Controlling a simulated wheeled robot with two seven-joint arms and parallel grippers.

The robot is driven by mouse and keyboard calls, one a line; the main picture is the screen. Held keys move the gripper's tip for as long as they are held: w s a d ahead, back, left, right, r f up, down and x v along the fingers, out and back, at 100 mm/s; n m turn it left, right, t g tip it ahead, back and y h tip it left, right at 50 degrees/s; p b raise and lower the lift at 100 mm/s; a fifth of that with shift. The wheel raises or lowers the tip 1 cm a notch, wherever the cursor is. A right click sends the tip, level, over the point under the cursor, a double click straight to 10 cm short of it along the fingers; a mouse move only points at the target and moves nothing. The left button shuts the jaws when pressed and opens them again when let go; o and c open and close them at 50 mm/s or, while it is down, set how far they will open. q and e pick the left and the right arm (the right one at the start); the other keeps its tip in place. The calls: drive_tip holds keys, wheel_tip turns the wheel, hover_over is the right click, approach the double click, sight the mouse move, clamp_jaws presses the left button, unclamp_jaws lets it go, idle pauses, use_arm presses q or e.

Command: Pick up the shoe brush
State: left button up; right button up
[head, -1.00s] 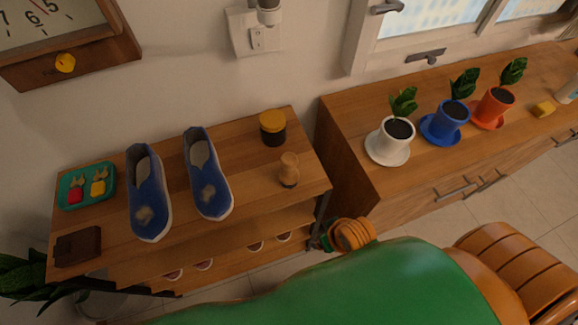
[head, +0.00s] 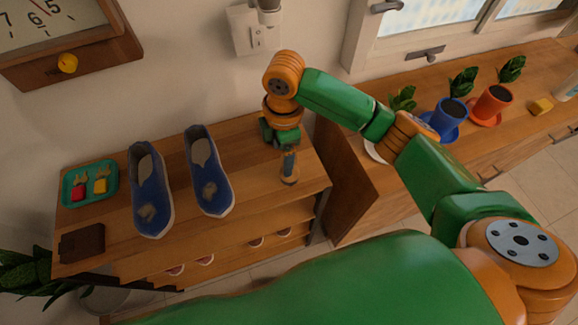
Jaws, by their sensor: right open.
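The shoe brush (head: 289,179) is a small upright wooden piece near the right front of the wooden shoe rack top (head: 245,190). Its upper part is largely hidden by my right gripper. My right gripper (head: 288,157) points down over it from behind and above, its jaws open. The fingers overlap the brush top in this view; whether they touch it I cannot tell. My left gripper is not in view.
Two blue worn shoes (head: 151,190) (head: 208,172) stand left of the brush. A teal tray (head: 91,202) and a dark brown block (head: 82,243) lie further left. A cabinet (head: 345,195) with potted plants (head: 447,115) stands to the right. The front middle of the rack top is clear.

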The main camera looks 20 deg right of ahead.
drive_tip(key=shift+w+d+r, duration=0.35)
drive_tip(key=shift+d+r, duration=0.15)
drive_tip(key=shift+r, duration=0.1)
drive_tip(key=shift+d, duration=0.15)
drive_tip(key=f, duration=0.2)
drive_tip(key=f+p, duration=0.1)
drive_tip(key=f, duration=0.3)
drive_tip(key=shift+s+d, duration=0.15)
drive_tip(key=shift+d, duration=0.15)
drive_tip(key=shift+f, duration=0.4)
clamp_jaws()
